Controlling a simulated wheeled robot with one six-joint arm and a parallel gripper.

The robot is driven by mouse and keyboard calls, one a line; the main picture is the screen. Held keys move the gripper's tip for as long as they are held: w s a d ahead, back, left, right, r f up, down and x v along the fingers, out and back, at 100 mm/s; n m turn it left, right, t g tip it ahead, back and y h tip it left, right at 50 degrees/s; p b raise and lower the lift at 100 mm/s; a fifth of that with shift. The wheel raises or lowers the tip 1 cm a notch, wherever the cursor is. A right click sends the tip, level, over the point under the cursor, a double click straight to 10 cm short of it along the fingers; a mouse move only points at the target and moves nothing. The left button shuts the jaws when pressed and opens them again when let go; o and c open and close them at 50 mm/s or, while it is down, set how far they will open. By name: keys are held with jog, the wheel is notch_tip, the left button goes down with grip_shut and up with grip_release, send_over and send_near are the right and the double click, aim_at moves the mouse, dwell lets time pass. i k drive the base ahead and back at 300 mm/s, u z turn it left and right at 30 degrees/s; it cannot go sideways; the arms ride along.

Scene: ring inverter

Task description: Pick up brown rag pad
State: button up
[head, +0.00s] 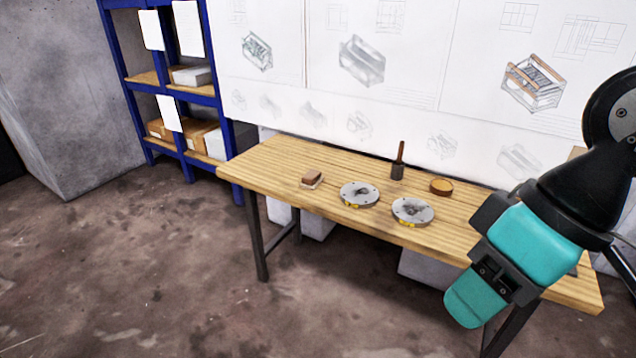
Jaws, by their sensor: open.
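The brown rag pad (312,176) is a small block with a brown top and a paler lower edge. It lies on the left part of the wooden table (275,160), near the front edge. My gripper (490,285), teal and black, hangs at the lower right in front of the table. It is open, and I see nothing held in it. It is well to the right of the pad and apart from it. My arm hides the right part of the table.
Two round grey metal discs (360,194) (413,211) with yellow marks lie right of the pad. Behind them are a dark tool with an upright wooden handle (399,160) and a round tan container (441,186). Blue shelving (228,130) stands at the back left. The left floor is clear.

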aim_at(311, 180)
jog(key=u, duration=1.1)
jog(key=i, duration=2.25)
jog(key=z, duration=1.5)
